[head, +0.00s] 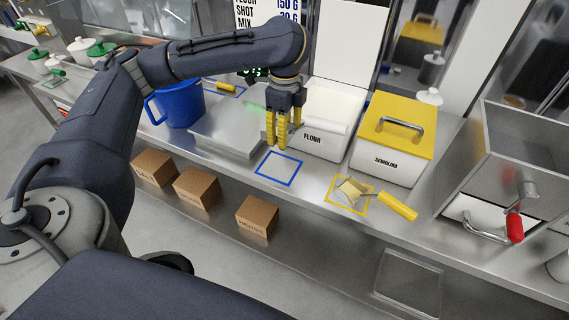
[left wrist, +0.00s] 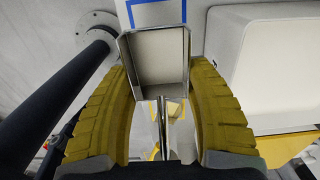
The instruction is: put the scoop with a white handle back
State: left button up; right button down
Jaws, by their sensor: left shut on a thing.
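My left gripper (head: 283,143) hangs fingers-down in front of the flour bin, above the counter. Its yellow fingers are shut on the scoop with a white handle. In the left wrist view the metal scoop pan (left wrist: 155,62) and thin neck show between the fingers (left wrist: 163,110); the pan looks empty. The blue outline (head: 279,168) on the counter is bare, below and in front of the gripper. My right gripper is not in view.
A scoop with a yellow handle (head: 397,206) lies at the yellow outline (head: 334,201). The flour bin (head: 310,142) and yellow-lidded semolina bin (head: 386,164) stand behind. A blue jug (head: 182,105) and a scale (head: 222,135) stand left. Cardboard boxes (head: 257,217) sit on the lower shelf.

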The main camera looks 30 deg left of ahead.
aim_at(285, 169)
pick_arm(q)
jog(key=shift+f, duration=6.25)
jog(key=shift+f, duration=0.15)
jog(key=o, duration=1.1)
jog(key=shift+r, duration=6.15)
